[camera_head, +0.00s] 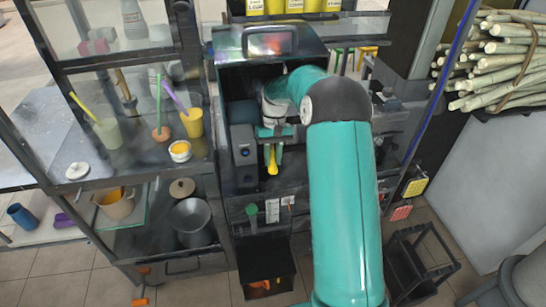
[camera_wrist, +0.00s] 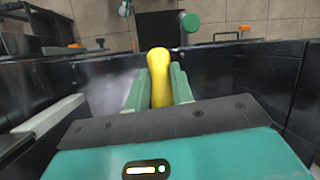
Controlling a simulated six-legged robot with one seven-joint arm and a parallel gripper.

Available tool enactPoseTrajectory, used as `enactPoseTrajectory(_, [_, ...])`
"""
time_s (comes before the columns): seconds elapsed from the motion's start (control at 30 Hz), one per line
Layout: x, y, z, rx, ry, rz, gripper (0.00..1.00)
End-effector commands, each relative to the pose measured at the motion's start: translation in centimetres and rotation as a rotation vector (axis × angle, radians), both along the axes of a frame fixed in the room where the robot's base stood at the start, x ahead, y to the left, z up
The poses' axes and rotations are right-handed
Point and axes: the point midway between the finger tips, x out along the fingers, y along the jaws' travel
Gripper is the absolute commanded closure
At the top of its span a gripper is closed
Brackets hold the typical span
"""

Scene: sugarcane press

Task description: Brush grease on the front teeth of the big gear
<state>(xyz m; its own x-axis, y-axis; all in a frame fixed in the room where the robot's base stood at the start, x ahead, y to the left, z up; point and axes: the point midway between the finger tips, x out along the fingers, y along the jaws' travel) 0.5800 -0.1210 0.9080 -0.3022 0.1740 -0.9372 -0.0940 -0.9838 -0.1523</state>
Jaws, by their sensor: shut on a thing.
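My gripper (camera_head: 272,135) is inside the open front of the dark press housing (camera_head: 226,60). It is shut on a yellow handle (camera_head: 272,163), which points downward below the fingers. In the wrist view the yellow handle (camera_wrist: 158,72) sits between the two green fingers of my gripper (camera_wrist: 158,90), its rounded end beyond their tips. It looks like a brush handle, but no bristles show. I cannot make out the big gear or its teeth; my arm and the dark housing hide much of the inside. A small white tub with orange-yellow contents (camera_head: 180,150), possibly grease, stands on the left shelf.
Dark walls of the housing (camera_wrist: 275,75) stand close on both sides of my gripper. A green knob (camera_head: 251,210) sits below the opening. The left shelf holds a yellow cup (camera_head: 192,123) and a pale green cup (camera_head: 108,133). Sugarcane (camera_head: 505,60) lies at the upper right.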

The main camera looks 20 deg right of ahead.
Motion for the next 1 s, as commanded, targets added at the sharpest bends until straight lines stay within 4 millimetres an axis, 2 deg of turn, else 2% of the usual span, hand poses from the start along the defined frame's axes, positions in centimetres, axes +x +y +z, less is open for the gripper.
enactPoseTrajectory(1.0, [1.6, -0.3, 0.0, 0.0, 0.0, 0.0, 1.0])
